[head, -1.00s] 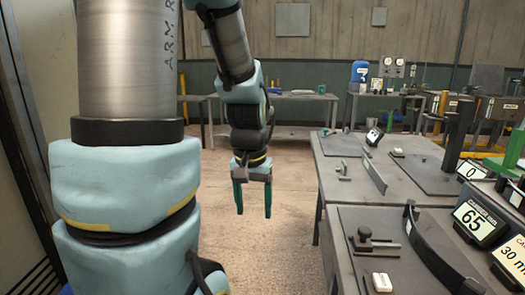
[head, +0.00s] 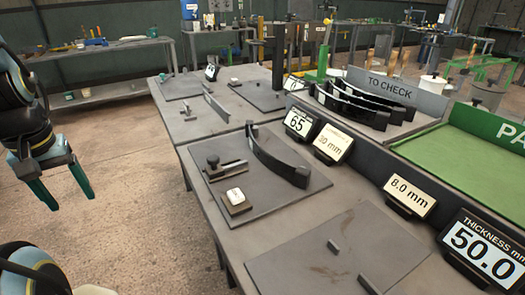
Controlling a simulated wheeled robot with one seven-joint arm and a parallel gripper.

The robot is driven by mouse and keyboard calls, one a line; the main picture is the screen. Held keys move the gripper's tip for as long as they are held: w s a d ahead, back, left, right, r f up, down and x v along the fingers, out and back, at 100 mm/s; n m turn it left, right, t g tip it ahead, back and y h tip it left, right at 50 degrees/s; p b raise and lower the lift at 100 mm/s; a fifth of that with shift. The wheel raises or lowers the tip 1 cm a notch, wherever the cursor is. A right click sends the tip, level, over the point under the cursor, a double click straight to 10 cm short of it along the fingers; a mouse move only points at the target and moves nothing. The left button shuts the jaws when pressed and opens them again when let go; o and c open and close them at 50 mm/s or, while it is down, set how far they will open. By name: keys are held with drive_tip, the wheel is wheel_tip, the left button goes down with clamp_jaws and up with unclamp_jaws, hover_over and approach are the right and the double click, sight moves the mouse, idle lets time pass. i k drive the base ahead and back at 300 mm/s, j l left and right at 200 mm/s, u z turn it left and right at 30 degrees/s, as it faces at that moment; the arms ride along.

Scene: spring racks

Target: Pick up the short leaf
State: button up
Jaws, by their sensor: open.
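Several dark curved leaves (head: 360,102) lie side by side in the rack with the "TO CHECK" sign (head: 390,84) at the back of the bench. Another dark curved leaf (head: 275,160) stands on edge on a grey plate (head: 290,205) beside a small clamp-like fixture. I cannot tell for sure which leaf is the short one. My gripper (head: 70,200) hangs at the left, over the floor, pointing down. Its two green fingers are apart and hold nothing. It is well clear of the bench and of every leaf.
A green tray (head: 460,160) is at right. Open floor (head: 130,230) lies between gripper and bench.

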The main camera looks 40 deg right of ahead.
sight(300, 176)
drive_tip(key=i+z, duration=0.4)
drive_tip(key=i+j+z, duration=0.2)
drive_tip(key=z, duration=0.2)
drive_tip(key=i+j+z, duration=0.4)
drive_tip(key=k+l, duration=0.05)
drive_tip(key=l, duration=0.05)
